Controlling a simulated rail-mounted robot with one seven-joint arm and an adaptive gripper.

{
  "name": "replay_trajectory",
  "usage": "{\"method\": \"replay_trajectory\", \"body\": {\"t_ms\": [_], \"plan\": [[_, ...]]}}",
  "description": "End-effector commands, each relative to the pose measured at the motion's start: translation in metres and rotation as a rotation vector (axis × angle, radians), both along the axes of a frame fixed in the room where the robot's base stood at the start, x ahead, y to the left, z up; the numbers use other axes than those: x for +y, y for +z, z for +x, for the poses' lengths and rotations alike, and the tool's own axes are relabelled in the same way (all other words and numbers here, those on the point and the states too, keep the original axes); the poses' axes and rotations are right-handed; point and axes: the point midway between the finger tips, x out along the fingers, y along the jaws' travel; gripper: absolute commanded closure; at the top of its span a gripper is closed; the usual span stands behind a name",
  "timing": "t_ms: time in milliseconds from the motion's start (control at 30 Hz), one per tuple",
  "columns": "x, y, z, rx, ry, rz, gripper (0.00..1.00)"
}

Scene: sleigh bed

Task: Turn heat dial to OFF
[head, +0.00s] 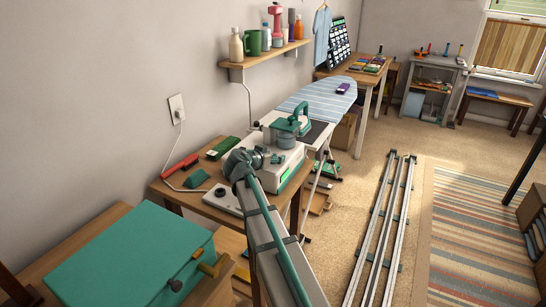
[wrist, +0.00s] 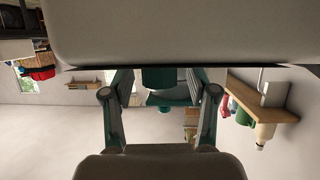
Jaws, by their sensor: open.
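The heat dial cannot be made out clearly in either view. A white appliance (head: 287,176) with a bright green panel stands on the wooden table, beside the wall. A teal iron (head: 302,113) stands behind it near the ironing board. A flat white piece (head: 226,200) with a small dark knob lies at the front of the table. My arm reaches up to the appliance, and its end is hard to separate from the teal parts there. In the wrist view, which is upside down, my gripper (wrist: 160,95) is open and empty, with teal parts (wrist: 162,80) visible between the fingers.
A red object (head: 180,165) and green objects (head: 222,148) lie on the table near the wall. A teal box (head: 130,260) is at the front left. The striped ironing board (head: 318,97) stands behind. A wall shelf (head: 262,54) holds bottles. Metal rails (head: 385,225) run along the floor.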

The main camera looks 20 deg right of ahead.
Motion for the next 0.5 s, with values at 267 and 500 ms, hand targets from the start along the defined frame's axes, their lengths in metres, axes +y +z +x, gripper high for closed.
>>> {"method": "replay_trajectory", "body": {"t_ms": [267, 500], "plan": [[0.0002, -0.0001, -0.0003, 0.0, 0.0, 0.0, 0.65], [0.0003, -0.0001, -0.0002, 0.0, 0.0, 0.0, 1.0]]}}
